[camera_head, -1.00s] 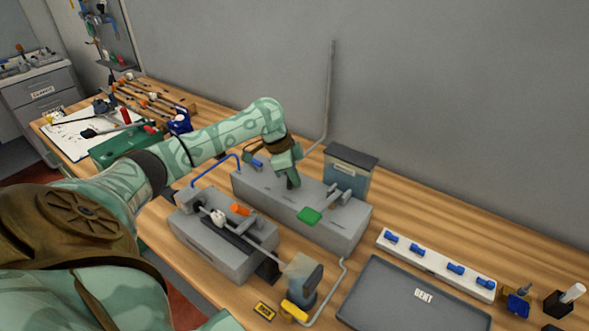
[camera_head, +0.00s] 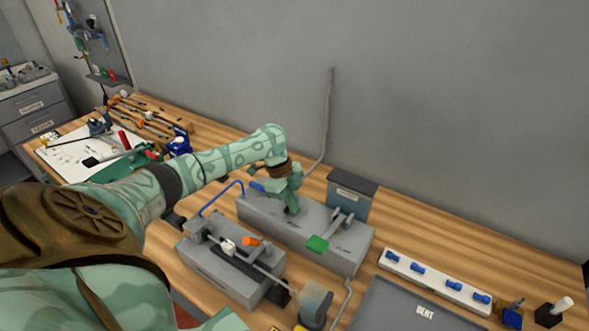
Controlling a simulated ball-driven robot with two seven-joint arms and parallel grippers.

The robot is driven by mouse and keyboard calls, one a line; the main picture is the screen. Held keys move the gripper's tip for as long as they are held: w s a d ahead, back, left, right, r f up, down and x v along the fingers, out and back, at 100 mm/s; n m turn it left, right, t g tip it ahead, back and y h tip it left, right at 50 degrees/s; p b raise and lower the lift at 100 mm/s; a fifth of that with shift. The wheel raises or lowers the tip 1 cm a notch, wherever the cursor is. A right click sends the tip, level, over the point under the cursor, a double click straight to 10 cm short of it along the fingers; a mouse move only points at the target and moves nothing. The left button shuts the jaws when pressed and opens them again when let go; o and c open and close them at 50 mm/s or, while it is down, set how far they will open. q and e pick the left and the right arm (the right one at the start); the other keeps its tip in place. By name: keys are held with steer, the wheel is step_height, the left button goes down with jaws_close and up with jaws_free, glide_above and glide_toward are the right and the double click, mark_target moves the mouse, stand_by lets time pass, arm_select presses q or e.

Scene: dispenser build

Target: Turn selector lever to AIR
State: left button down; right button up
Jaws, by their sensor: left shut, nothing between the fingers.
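A long grey block (camera_head: 318,239) on the bench carries a flat lever with a green end (camera_head: 317,243) and, at its far left, a blue-ended part (camera_head: 257,187). I cannot read any AIR mark or tell for sure which one is the selector lever. My left gripper (camera_head: 292,208) points down at the top of this block, between the blue end and the green end. It is shut with nothing in it. Its fingertips are small and partly hidden, so contact with the block cannot be told. My right gripper is not in view.
A lower grey block (camera_head: 222,272) with an orange handle (camera_head: 250,241) stands in front. A grey lidded box (camera_head: 351,194) stands behind. A white strip with blue knobs (camera_head: 434,283) and a dark BENT tray (camera_head: 400,307) lie right. A thin pipe (camera_head: 329,115) rises by the wall.

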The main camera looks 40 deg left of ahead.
arm_select(q)
steer(key=m+g, duration=0.1)
steer(key=m, duration=0.1)
steer(key=shift+s+a+m, duration=0.1)
steer(key=shift+s+m, duration=0.05)
steer(key=shift+m, duration=0.25)
steer(key=m, duration=0.1)
steer(key=a+m+g, duration=0.1)
steer(key=m, duration=0.1)
steer(key=shift+s+p, duration=0.15)
steer(key=shift+p, duration=0.25)
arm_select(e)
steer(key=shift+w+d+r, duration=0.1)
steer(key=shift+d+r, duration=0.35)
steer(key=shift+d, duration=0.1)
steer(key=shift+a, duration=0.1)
arm_select(q)
steer(key=shift+w+d+b, duration=0.3)
steer(key=shift+w+b, duration=0.15)
steer(key=shift+w, duration=0.3)
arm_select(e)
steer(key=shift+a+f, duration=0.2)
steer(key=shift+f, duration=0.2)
arm_select(q)
steer(key=shift+d, duration=0.1)
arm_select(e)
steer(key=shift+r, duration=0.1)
